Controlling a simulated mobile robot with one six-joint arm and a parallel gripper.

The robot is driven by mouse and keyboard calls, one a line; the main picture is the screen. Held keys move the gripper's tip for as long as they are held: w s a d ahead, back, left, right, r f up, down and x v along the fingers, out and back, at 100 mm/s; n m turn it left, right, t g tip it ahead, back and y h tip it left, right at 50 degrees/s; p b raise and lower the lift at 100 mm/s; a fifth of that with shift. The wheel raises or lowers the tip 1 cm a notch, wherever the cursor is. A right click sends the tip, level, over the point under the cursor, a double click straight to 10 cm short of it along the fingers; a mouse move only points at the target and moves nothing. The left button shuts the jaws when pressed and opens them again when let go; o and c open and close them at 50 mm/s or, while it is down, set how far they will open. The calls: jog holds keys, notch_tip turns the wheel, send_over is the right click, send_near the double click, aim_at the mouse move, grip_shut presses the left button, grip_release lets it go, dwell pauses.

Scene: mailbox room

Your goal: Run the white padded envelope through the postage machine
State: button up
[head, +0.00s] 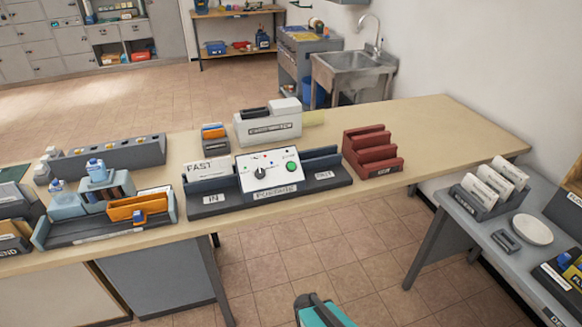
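The postage machine (270,171) stands on the long beige table, with a dial, a green button and a POSTAGE label. Its left end is marked IN and its right end has another label, probably OUT. A white flat piece marked FAST (208,168) stands upright at the left end, partly behind the grey wall there; I cannot tell whether it is the white padded envelope. Several white envelopes (489,185) stand in a dark rack on the right-hand table. My gripper is not clearly in view; a teal and dark part shows at the bottom edge.
A red slotted rack (373,153) stands right of the machine. A white device (268,123) stands behind it. A white plate (532,229) lies on the right table (463,226). Table right of the red rack is clear.

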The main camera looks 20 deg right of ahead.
grip_shut()
dwell(1.8)
